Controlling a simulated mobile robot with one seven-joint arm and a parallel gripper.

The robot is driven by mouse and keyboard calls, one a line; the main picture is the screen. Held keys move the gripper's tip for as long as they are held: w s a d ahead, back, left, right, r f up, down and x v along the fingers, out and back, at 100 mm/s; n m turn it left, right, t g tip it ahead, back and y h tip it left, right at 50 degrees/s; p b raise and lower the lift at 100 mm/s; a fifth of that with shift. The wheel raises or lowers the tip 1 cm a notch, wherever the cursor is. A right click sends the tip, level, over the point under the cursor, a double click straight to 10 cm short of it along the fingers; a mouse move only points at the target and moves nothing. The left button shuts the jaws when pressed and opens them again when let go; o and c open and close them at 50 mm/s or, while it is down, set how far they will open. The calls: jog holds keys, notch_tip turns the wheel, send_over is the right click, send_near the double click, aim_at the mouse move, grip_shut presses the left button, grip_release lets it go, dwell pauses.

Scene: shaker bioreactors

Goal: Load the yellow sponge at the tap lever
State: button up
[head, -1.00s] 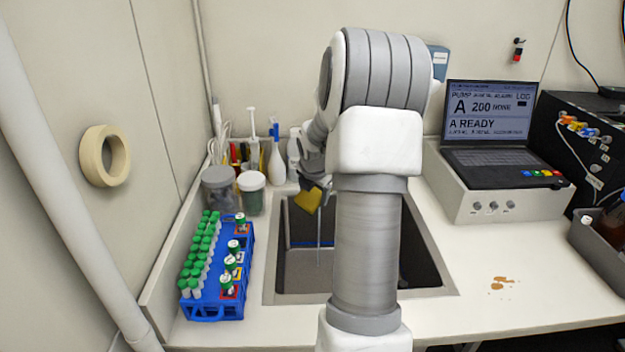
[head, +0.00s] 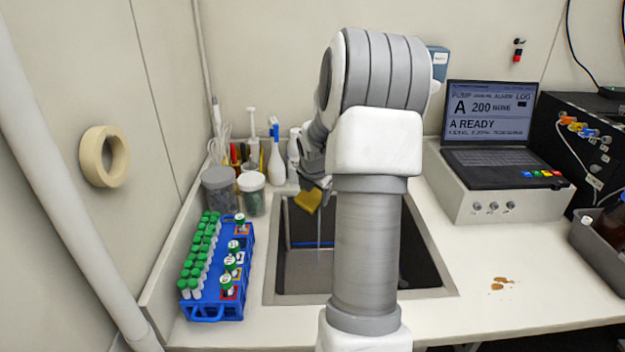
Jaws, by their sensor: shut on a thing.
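The yellow sponge (head: 308,201) is held tilted over the left back part of the sink. My gripper (head: 318,186) is shut on it, and my arm hides part of the gripper. A thin stream, apparently water, shows just right of and below the sponge. The tap and its lever are hidden behind my arm, so I cannot tell whether the sponge touches the lever.
The sink (head: 285,299) is set in the white counter. A blue tube rack (head: 215,313) with green-capped tubes stands left of it. Jars (head: 251,196) and bottles (head: 276,163) stand behind. A laptop (head: 490,125) is at the right. A brown spill (head: 500,283) lies on the counter.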

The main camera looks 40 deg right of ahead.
aim_at(315, 191)
jog(key=s+a+r+p, duration=0.2)
jog(key=s+r+p, duration=0.1)
jog(key=shift+a+r, duration=0.3)
jog(key=shift+s+a+r+p, duration=0.2)
jog(key=shift+s+a+p, duration=0.2)
jog(key=shift+p, duration=0.1)
jog(key=shift+s, duration=0.15)
dwell(0.7)
